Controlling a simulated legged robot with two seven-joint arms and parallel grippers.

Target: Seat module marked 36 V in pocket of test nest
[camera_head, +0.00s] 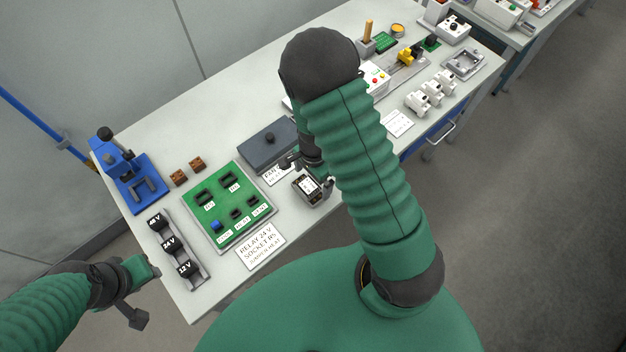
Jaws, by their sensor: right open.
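My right gripper (309,172) is open, its dark fingers at the far and right sides of a small box-like piece with a pale rim (302,199). A dark block with a white label (308,185) sits within that rim. The label is too small to read, so I cannot tell whether this is the 36 V module in the test nest. My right forearm hides part of this area. A rack (203,284) at the table's left front holds dark modules marked 48 V (155,220), apparently 24 V (168,244), and 12 V (184,269). My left gripper (146,292) is off the table's left front edge, its jaws unclear.
A green socket board (222,213) and a "RELAY 24 V" card (261,247) lie left of the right gripper. A dark grey lidded box (268,145) stands behind it. A blue press (130,180) stands at the far left. White parts (430,96) stand at the right.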

